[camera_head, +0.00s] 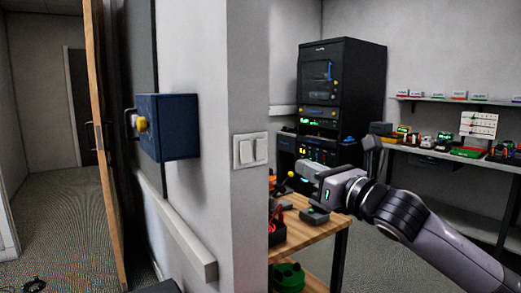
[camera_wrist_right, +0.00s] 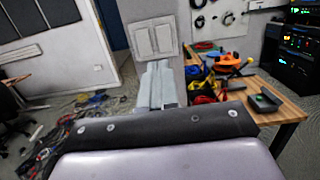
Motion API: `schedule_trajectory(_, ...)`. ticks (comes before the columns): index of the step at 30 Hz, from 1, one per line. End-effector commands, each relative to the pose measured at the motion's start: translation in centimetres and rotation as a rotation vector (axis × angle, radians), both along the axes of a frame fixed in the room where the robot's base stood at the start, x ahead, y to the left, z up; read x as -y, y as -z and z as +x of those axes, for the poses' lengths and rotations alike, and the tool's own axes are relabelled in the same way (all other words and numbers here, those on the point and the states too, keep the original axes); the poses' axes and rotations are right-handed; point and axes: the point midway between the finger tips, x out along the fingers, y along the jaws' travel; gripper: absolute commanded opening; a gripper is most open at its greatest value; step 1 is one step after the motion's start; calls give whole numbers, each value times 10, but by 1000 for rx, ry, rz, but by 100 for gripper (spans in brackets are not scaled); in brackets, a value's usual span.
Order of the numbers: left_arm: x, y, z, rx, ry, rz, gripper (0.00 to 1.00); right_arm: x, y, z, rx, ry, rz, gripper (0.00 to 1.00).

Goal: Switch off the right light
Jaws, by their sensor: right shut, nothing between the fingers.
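A white switch plate (camera_head: 250,151) with two rockers side by side is on the narrow end face of the grey wall. Its right rocker (camera_head: 261,150) is the one nearer the wall corner. The plate also shows in the right wrist view (camera_wrist_right: 153,21), above the fingertips. My right gripper (camera_head: 306,170) is shut and empty, to the right of the plate and apart from it in the head view. In the wrist view its closed fingers (camera_wrist_right: 159,70) point towards the plate, just below its lower edge. My left gripper is not in view.
A wooden workbench (camera_head: 312,237) with tools and cables stands beside the wall, below my right gripper. A blue box (camera_head: 176,127) sticks out from the wall on the left. A black equipment rack (camera_head: 341,85) stands behind. Cables (camera_wrist_right: 75,128) lie on the floor.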

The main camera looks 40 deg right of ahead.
Motion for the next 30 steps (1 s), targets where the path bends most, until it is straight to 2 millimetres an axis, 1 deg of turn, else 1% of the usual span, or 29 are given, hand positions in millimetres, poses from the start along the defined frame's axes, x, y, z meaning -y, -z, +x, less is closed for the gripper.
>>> schedule_trajectory(7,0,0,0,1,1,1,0,0,0,1,0,0,3,0)
schedule_trajectory(11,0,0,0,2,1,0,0,1,-1,8,1,-2,3,0)
schedule_trajectory(21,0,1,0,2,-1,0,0,5,-6,44,2,1,3,0)
schedule_trajectory(30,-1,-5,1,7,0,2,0,8,-10,67,3,-1,5,0)
